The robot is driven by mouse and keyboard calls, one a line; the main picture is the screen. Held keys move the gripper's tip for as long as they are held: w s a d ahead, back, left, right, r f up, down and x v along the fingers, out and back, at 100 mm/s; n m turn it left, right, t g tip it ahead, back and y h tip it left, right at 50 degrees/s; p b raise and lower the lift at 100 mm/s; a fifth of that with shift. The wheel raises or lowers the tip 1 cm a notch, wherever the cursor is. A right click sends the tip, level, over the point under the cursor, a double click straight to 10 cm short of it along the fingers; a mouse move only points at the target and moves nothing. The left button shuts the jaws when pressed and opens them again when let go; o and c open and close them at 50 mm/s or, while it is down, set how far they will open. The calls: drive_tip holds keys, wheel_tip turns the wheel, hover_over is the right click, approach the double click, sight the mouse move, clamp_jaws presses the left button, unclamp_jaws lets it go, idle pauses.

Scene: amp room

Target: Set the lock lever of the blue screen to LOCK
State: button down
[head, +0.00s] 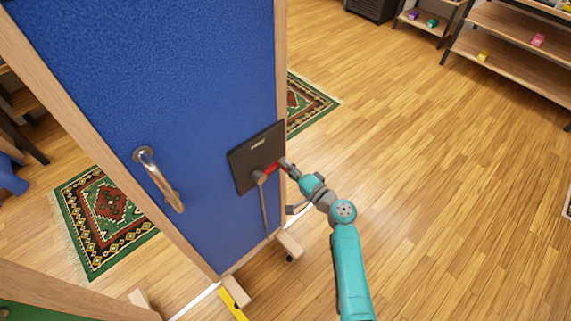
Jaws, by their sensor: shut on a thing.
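The blue screen (180,100) stands upright in a wooden frame at the left and centre of the head view. A dark plate (245,158) is fixed to its right part, with small pale lettering near the top that I cannot read surely. A red lock lever (271,168) reaches from a round hub (258,177) on the plate towards the right and slightly up. My gripper (283,163) is at the lever's right end and shut on it. The fingers are small here and hide the lever's tip.
A metal pull handle (160,180) sits on the screen left of the plate. The screen's wooden feet (236,290) stand on the floor by a yellow strip (235,305). A patterned rug (108,213) lies behind. Shelves (515,45) stand at the far right; the wooden floor between is clear.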

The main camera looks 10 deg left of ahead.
drive_tip(key=shift+w+d+f+m, duration=0.1)
drive_tip(key=shift+f+m, duration=0.6)
drive_tip(key=shift+m, duration=0.2)
drive_tip(key=shift+f, duration=0.1)
drive_tip(key=c, duration=0.9)
unclamp_jaws()
drive_tip(key=v, duration=1.2)
